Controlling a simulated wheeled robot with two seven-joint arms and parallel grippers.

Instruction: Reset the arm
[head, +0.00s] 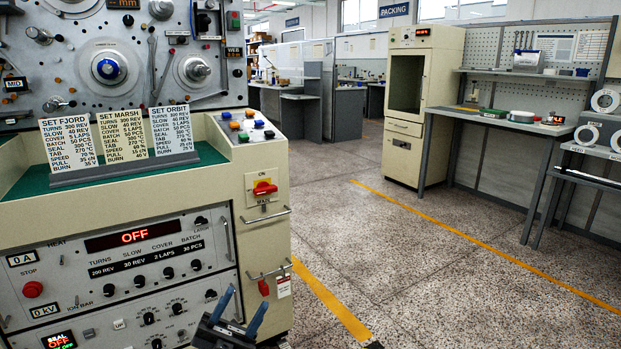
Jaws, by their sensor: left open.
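My left gripper (244,306) shows at the bottom of the head view, with two blue fingers pointing up and apart. It is open, and nothing shows between the fingers. It appears in front of the lower right part of the winding machine's cream cabinet (262,222); I cannot tell the exact gap. Most of the left arm is out of the picture. My right gripper is not in view.
The control panel (125,262) reads OFF, with a red main switch (264,188) to its right. Setting cards (121,136) stand on the green top. Free speckled floor (430,260) with yellow lines lies right, before a workbench (500,122) and cream cabinet (408,140).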

